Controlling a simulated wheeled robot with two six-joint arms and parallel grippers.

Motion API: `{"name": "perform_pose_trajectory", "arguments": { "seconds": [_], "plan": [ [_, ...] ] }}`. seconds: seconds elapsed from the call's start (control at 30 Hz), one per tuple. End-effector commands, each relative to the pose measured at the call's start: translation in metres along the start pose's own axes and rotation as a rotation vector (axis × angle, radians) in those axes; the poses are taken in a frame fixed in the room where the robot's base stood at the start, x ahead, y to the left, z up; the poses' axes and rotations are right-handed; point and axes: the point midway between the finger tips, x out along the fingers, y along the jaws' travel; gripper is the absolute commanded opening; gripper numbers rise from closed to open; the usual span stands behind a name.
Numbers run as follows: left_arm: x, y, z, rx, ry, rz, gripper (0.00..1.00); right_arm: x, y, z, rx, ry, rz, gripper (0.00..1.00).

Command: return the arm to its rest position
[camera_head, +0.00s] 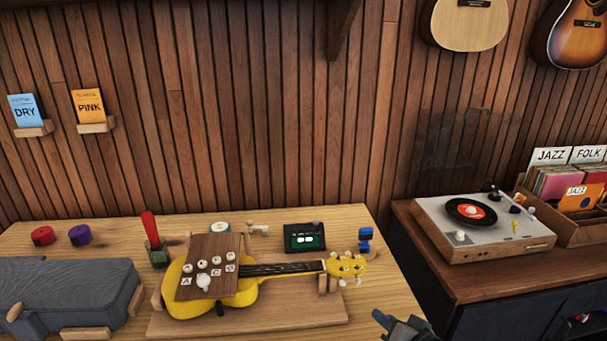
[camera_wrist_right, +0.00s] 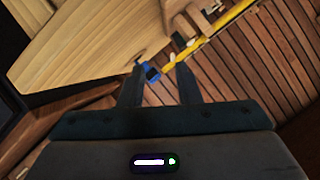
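My right gripper (camera_head: 402,326) shows at the bottom edge of the head view, right of the workbench and apart from the things on it. In the right wrist view its two dark fingers (camera_wrist_right: 160,68) stand apart, with nothing held between them. A small blue object (camera_wrist_right: 152,73) appears beyond the fingertips there; it sits at the bench's right end in the head view (camera_head: 365,239). My left gripper is not in view.
A yellow ukulele (camera_head: 270,290) lies on a wooden board (camera_head: 290,320), a brown panel with letters over its body. A grey case (camera_head: 70,285) lies at left. A record player (camera_head: 480,225) stands on the dark cabinet at right. A gap separates bench and cabinet.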

Motion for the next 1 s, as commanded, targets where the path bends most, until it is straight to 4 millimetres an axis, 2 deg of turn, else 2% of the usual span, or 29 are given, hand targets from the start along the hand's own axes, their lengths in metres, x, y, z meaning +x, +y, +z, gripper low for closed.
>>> {"name": "perform_pose_trajectory", "arguments": {
  "seconds": [0.03, 0.1, 0.2, 0.3, 0.5, 0.73, 0.8, 1.0],
  "plan": [
    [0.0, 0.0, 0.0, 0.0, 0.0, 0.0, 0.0, -0.012, 0.01, 0.023, -0.045, -0.057, 0.049, 0.3],
    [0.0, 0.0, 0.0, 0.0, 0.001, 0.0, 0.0, -0.035, 0.027, 0.055, -0.131, -0.152, 0.131, 0.3],
    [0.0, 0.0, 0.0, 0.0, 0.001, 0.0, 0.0, -0.071, 0.048, 0.094, -0.245, -0.29, 0.238, 0.3],
    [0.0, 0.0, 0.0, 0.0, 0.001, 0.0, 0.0, -0.102, 0.063, 0.12, -0.328, -0.401, 0.314, 0.3],
    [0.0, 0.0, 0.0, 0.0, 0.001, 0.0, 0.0, -0.157, 0.083, 0.155, -0.44, -0.584, 0.424, 0.3],
    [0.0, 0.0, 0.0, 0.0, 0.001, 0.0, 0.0, -0.217, 0.097, 0.181, -0.529, -0.773, 0.519, 0.3],
    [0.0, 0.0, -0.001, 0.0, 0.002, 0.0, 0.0, -0.202, 0.109, 0.19, -0.525, -0.771, 0.518, 0.3],
    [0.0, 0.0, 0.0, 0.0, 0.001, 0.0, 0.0, -0.174, 0.138, 0.215, -0.516, -0.783, 0.523, 0.3]
  ]
}}
